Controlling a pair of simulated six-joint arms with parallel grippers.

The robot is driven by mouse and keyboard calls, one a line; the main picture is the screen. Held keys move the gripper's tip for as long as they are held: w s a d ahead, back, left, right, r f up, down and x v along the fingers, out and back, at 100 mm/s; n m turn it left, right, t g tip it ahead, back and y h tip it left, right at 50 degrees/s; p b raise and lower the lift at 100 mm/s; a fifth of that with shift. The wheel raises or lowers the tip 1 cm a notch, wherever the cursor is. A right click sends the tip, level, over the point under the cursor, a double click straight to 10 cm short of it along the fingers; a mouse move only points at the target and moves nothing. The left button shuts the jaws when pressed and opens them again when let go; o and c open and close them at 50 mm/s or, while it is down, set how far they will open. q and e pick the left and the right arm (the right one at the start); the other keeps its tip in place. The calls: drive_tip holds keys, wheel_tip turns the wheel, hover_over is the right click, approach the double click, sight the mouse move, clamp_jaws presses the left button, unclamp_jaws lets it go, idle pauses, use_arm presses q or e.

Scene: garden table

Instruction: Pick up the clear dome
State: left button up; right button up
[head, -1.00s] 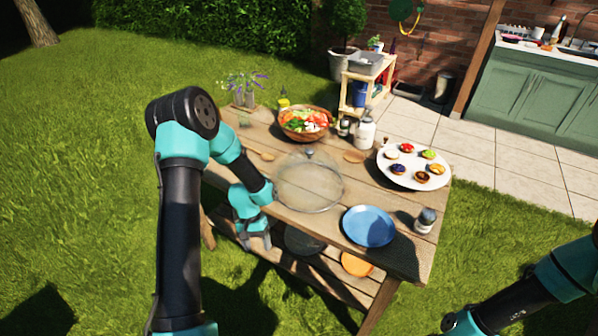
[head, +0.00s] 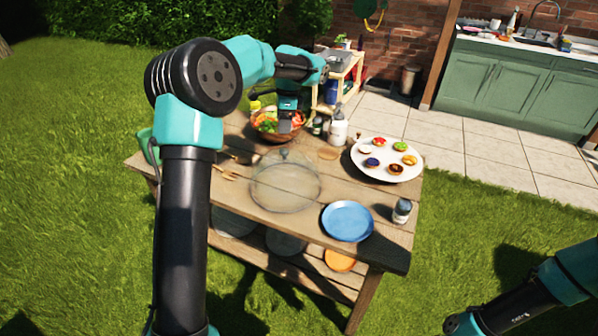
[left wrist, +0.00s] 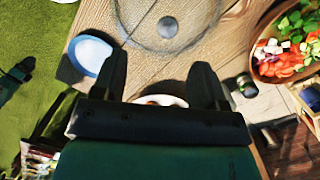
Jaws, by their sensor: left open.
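The clear dome (head: 285,185) is a transparent round cover with a small grey knob on top. It sits on the wooden table, near the middle. In the left wrist view the dome (left wrist: 168,28) shows at the top edge, partly cut off, beyond my fingertips. My left gripper (head: 287,112) is raised over the far side of the table, in front of the salad bowl in the head view, apart from the dome. In the left wrist view my left gripper (left wrist: 160,72) has its fingers spread with nothing held. Only part of my right arm shows at lower right; its gripper is not seen.
The salad bowl (head: 262,132) stands behind the dome. A blue plate (head: 347,221) lies front right of it, a white plate (head: 398,172) with several small tarts to the right. A white bottle (head: 338,130) and a small jar (head: 402,210) stand nearby.

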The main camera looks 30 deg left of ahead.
use_arm(q)
drive_tip(key=shift+m+t, duration=0.3)
drive_tip(key=shift+m, duration=0.6)
drive_tip(key=r, duration=0.1)
drive_tip(key=w+d+r, duration=0.1)
drive_tip(key=r, duration=0.1)
drive_tip(key=d+r, duration=0.1)
drive_tip(key=shift+w+r, duration=0.25)
drive_tip(key=shift+f, duration=0.1)
approach(284, 151)
wheel_tip(284, 151, down, 6)
drive_tip(key=shift+s+r, duration=0.2)
drive_tip(key=shift+r, duration=0.05)
drive_tip(key=shift+a+f, duration=0.2)
drive_tip(key=shift+f, duration=0.65)
drive_tip(key=shift+a+f, duration=0.2)
drive_tip(key=shift+f, duration=0.65)
drive_tip(key=shift+a+f, duration=0.15)
drive_tip(key=shift+f, duration=0.7)
drive_tip(key=shift+c, duration=0.2)
clamp_jaws()
